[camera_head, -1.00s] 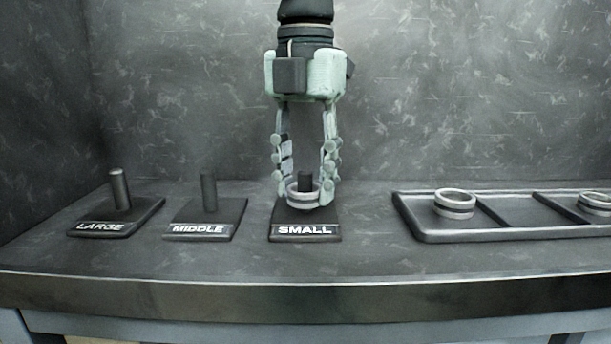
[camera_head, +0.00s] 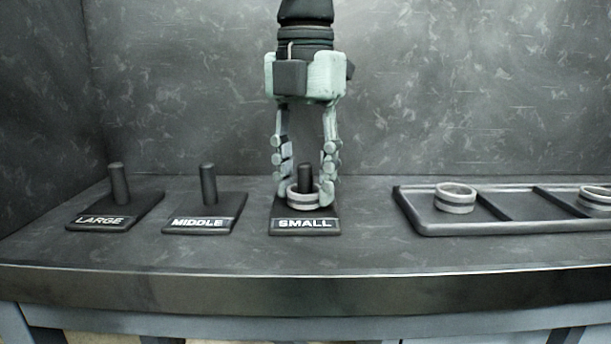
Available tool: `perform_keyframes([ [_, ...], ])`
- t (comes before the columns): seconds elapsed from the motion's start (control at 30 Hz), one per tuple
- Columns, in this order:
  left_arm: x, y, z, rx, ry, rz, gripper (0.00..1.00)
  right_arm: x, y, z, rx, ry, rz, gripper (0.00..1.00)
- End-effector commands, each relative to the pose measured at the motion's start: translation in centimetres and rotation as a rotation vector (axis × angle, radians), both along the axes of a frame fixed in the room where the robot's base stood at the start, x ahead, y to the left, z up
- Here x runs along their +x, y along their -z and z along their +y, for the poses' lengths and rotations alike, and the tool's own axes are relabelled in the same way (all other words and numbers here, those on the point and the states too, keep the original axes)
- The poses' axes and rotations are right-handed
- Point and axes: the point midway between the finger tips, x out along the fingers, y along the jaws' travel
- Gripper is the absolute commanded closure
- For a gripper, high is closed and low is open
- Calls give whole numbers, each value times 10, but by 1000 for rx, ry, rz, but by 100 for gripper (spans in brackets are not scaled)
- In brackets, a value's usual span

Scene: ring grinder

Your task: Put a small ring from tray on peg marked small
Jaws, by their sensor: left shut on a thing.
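My left gripper (camera_head: 304,199) points straight down over the SMALL peg stand (camera_head: 280,225). It is shut on a small grey metal ring (camera_head: 303,203), with a finger at each side of it. The dark SMALL peg (camera_head: 305,177) rises through the ring, and its top stands clear above the ring's rim. The ring is around the peg, low down near the base plate. I cannot tell whether it touches the plate. The tray (camera_head: 420,225) is at the right. My right gripper is not in view.
The MIDDLE peg stand (camera_head: 208,185) and the LARGE peg stand (camera_head: 119,184) are to the left, both bare. In the tray, one ring (camera_head: 455,198) lies in the left compartment and another (camera_head: 597,198) is cut by the right edge. A wall stands behind.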

Motion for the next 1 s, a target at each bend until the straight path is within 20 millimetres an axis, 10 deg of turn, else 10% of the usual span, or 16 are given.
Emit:
perform_keyframes([
  [0.07, 0, 2, 0, 0, 0, 0, 91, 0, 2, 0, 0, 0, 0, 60],
  [0.1, 0, 1, 0, 0, 0, -1, 56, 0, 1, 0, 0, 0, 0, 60],
  [0.13, 0, 1, 0, 0, 0, -1, 52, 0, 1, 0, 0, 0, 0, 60],
  [1.0, 0, -7, 0, 0, 0, 0, 52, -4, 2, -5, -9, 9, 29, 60],
])
